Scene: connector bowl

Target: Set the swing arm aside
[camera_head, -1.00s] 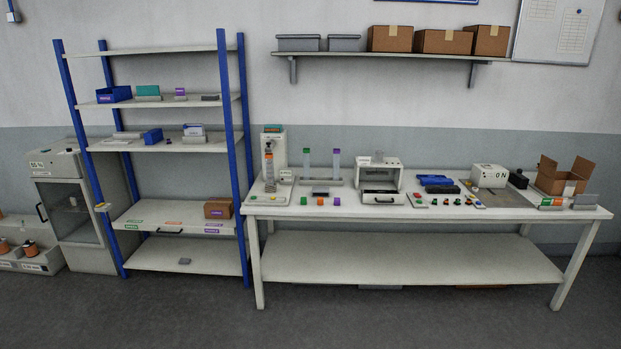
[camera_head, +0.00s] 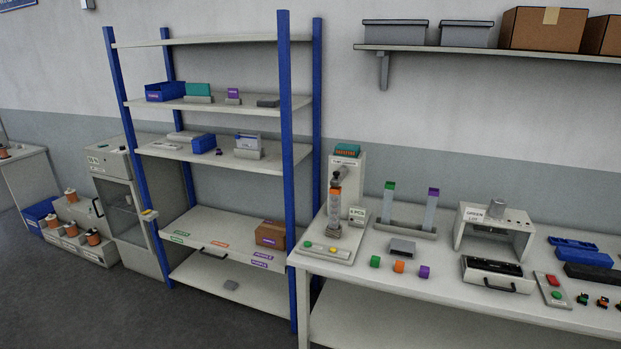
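Neither of my grippers is in view. I cannot tell for certain which thing is the swing arm. A short pale piece with a yellow end (camera_head: 149,215) juts out by the left front post of the blue-posted shelf rack (camera_head: 284,95), in front of the white cabinet (camera_head: 124,212). A tube-loading stand (camera_head: 346,192) with an orange-capped tube (camera_head: 334,206) stands on the left end of the white workbench (camera_head: 440,292).
A tube rack (camera_head: 408,230), three coloured blocks (camera_head: 399,266) and a grey-white machine (camera_head: 494,228) with a handled tray (camera_head: 495,275) are on the bench. Spools (camera_head: 93,236) stand at far left. Grey floor (camera_head: 120,315) is clear in front of the rack.

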